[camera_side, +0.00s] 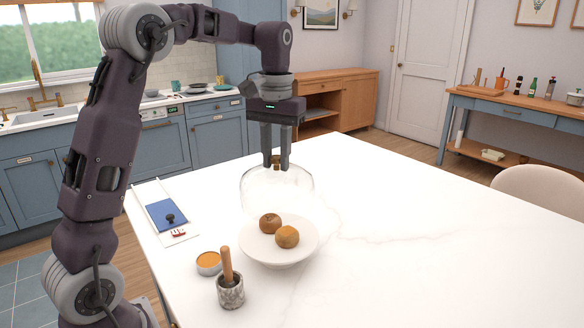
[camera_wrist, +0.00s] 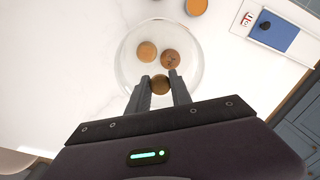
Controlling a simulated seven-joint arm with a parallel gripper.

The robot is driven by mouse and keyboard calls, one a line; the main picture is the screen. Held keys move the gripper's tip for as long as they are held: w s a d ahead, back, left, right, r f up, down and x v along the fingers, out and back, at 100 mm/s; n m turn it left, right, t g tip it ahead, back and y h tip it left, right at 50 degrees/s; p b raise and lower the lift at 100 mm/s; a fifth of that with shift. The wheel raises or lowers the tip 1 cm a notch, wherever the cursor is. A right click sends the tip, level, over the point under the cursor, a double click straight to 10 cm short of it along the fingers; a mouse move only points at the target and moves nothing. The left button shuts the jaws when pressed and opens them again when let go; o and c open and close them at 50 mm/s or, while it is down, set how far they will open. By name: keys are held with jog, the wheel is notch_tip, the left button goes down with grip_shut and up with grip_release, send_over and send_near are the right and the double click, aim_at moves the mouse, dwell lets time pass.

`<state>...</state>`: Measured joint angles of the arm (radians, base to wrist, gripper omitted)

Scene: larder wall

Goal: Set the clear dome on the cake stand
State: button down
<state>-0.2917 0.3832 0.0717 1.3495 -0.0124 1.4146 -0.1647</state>
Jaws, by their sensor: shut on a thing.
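The clear dome (camera_side: 277,188) is a transparent bell with a brown knob (camera_side: 276,162) on top. My gripper (camera_side: 276,160) is shut on that knob and holds the dome upright. The white cake stand (camera_side: 257,247) bears two brown round pastries (camera_side: 270,223) (camera_side: 287,237). In the side view the dome's lower edge overlaps the stand's far part, above the pastries. In the wrist view the knob (camera_wrist: 160,85) is between the fingertips (camera_wrist: 160,90), and the pastries (camera_wrist: 147,51) (camera_wrist: 170,58) show through the dome (camera_wrist: 130,70). The stand's rim is hard to make out there.
A mortar with a wooden pestle (camera_side: 230,288) and an orange-filled round dish (camera_side: 209,263) stand left of and nearer than the stand. The table (camera_side: 420,235) is clear to the right.

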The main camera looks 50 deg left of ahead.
notch_tip(320, 180, down, 9)
dwell(0.5)
dwell(0.6)
jog(key=c, duration=1.1)
grip_release()
jog(key=shift+d, duration=0.1)
notch_tip(320, 180, up, 7)
jog(key=shift+f, duration=0.1)
jog(key=shift+m+t, duration=0.5)
jog(key=shift+t, duration=0.1)
jog(key=s+d+r, duration=0.3)
jog(key=s, duration=0.1)
jog(key=shift+d+r, duration=0.3)
jog(key=shift+d, duration=0.1)
jog(key=s+d+f+m+t, duration=0.1)
jog(key=s+d, duration=0.2)
jog(key=s, duration=0.3)
jog(key=s+d+f+m+t, duration=0.1)
jog(key=s+d+m+t, duration=0.1)
jog(key=s, duration=0.5)
jog(key=s+d+m+t, duration=0.1)
jog(key=s+d+m, duration=0.1)
jog(key=s+d, duration=0.2)
jog(key=shift+s+d+f+t, duration=0.15)
jog(key=shift+s+d+f, duration=0.05)
jog(key=shift+s, duration=0.6)
jog(key=shift+s+d+f+t, duration=0.15)
jog(key=shift+s+d+f, duration=0.05)
jog(key=shift+s, duration=0.55)
